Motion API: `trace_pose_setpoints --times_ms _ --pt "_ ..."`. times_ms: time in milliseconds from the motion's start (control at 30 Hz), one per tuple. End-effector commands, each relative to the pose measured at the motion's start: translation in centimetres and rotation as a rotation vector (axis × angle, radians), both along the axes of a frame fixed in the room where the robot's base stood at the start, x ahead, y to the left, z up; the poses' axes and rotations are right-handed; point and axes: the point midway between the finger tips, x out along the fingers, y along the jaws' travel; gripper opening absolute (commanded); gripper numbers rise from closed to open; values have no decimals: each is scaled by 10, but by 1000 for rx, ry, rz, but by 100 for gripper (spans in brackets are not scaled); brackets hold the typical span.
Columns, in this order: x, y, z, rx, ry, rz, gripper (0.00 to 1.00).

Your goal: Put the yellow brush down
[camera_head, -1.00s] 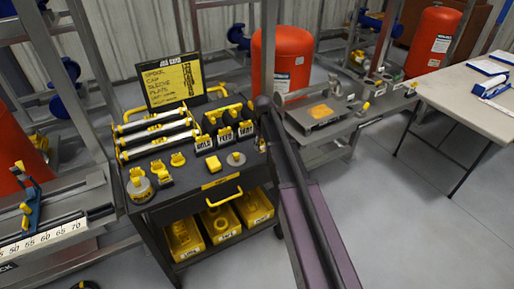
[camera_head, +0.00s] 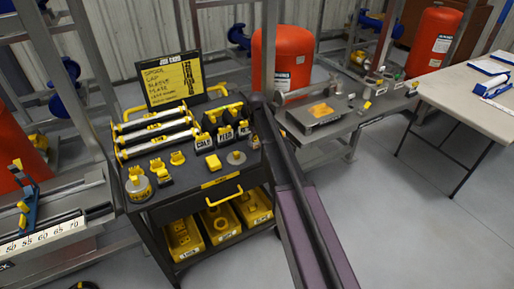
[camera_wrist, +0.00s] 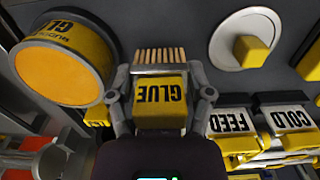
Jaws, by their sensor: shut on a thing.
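The yellow brush (camera_wrist: 160,97), with an upside-down GLUE label and a row of tan bristles, sits between the fingers of my gripper (camera_wrist: 160,85) in the wrist view. The fingers are closed on its two sides. The dark cart top lies beyond the bristles; I cannot tell whether the brush touches it. In the head view my arm slants over the right end of the black cart (camera_head: 217,183). I cannot make out the gripper or the held brush clearly there.
A glue can (camera_wrist: 62,60) with an orange end is left of the brush. A grey disc (camera_wrist: 226,52) with a yellow knob, and FEED (camera_wrist: 232,122) and COLD (camera_wrist: 292,115) pieces are right. Roller tools (camera_head: 155,130) and a yellow sign (camera_head: 172,84) occupy the cart's left and back.

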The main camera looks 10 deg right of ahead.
Motion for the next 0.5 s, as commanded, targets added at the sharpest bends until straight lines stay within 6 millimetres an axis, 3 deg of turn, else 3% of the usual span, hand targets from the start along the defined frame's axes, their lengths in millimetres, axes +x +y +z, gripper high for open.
trace_pose_setpoints --times_ms 33,200,500 --pt "0 0 -10 0 0 0 29" --pt "-1 0 -21 0 0 0 29" --pt "-1 -1 -24 0 0 0 29"
